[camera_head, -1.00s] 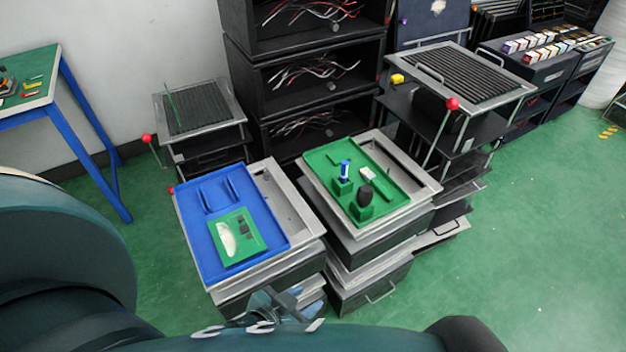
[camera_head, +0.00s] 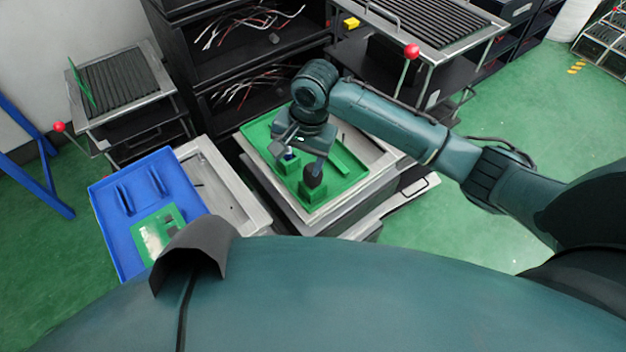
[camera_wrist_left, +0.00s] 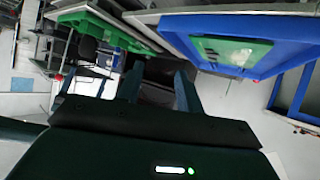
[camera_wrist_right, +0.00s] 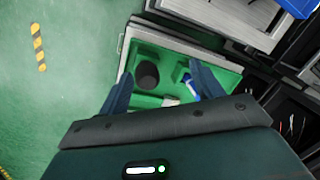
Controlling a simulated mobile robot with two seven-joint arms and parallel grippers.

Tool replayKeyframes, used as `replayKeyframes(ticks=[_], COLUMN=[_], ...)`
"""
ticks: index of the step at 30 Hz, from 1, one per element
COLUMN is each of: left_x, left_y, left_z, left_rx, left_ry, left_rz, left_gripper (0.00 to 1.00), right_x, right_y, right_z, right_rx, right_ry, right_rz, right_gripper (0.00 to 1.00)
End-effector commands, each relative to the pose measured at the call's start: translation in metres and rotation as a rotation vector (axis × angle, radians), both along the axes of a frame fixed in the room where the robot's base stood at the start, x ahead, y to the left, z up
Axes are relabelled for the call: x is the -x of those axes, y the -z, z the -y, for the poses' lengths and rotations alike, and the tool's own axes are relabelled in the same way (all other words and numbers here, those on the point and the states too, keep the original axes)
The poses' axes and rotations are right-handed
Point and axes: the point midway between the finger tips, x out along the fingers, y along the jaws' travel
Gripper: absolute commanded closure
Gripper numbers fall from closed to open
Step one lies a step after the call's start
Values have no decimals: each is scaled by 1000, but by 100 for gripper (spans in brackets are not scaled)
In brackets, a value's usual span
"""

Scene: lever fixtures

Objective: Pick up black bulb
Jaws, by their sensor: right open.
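The black bulb (camera_head: 314,173) stands in a green block holder in the green tray (camera_head: 348,164). In the right wrist view the black bulb (camera_wrist_right: 147,73) shows as a dark round top between my finger lines, nearer the left finger. My right gripper (camera_head: 302,155) is open above the tray, its fingers pointing down, with one finger close by the bulb; I cannot tell whether they touch. It also shows in the right wrist view (camera_wrist_right: 160,78). My left gripper (camera_wrist_left: 158,80) is open and empty in the left wrist view, away from the green tray.
A blue tray (camera_head: 113,223) with a green panel (camera_head: 158,232) lies to the left. A blue item (camera_wrist_right: 190,85) and a white one (camera_wrist_right: 170,102) also sit in the green tray. A red-knobbed lever (camera_head: 411,52) stands behind my right arm. Black shelves with wires are at the back.

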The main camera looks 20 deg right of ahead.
Motion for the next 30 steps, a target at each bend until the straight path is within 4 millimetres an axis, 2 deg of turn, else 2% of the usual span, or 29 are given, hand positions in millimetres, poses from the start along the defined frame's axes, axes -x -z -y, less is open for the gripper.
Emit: replayKeyframes(ticks=[3,8,11,18,26,30], left_x=[0,-1,0,1,0,0], left_y=[2,0,2,7,8,10], left_z=[3,5,5,4,2,2], left_rx=[7,11,11,16,18,23], left_ry=[7,13,14,12,6,3], left_rz=[10,18,17,13,13,13], left_gripper=[64,64,64,64,64,64], right_x=[-11,-14,-13,-13,-14,-15], right_y=[-20,-29,-17,28,49,69], right_z=[23,35,37,36,36,38], right_rx=[93,147,155,151,149,152], right_ry=[111,184,193,191,189,190], right_rz=[-54,-90,-96,-93,-92,-93], right_gripper=[34,34,34,34,34,34])
